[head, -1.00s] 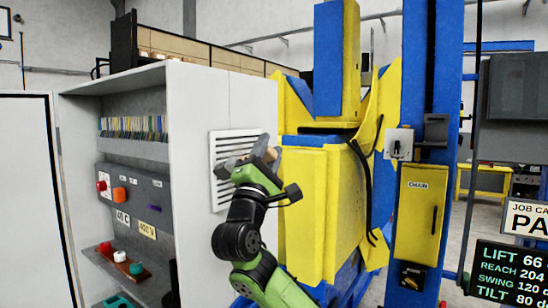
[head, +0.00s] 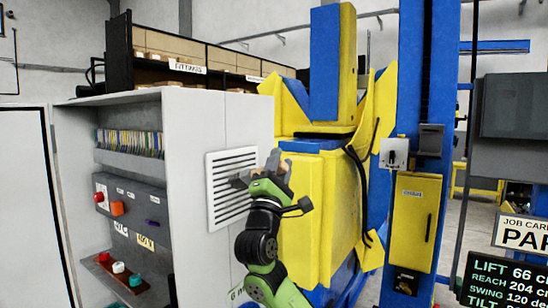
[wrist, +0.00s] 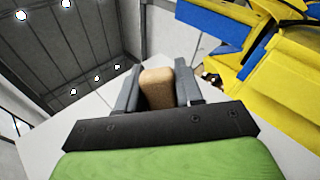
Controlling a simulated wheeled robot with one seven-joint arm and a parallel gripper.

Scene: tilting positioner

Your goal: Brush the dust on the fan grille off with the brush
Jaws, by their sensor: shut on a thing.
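The fan grille (head: 232,170) is a white slatted panel on the side of the grey cabinet. Grey dust cannot be made out clearly on its slats. My gripper (head: 275,166) is in front of the grille's right edge, partly hiding it. In the wrist view my gripper (wrist: 157,88) is shut on a tan block-like handle (wrist: 157,86), which I take to be the brush. The brush's bristles are hidden in the wrist view. In the head view a dark part (head: 240,181) reaches from the gripper over the slats; whether it touches them I cannot tell.
The open cabinet (head: 225,115) holds a control box (head: 135,208) with knobs, at left. The yellow and blue positioner (head: 305,200) stands close to the right of the gripper. A yellow chain box (head: 412,220) is farther right.

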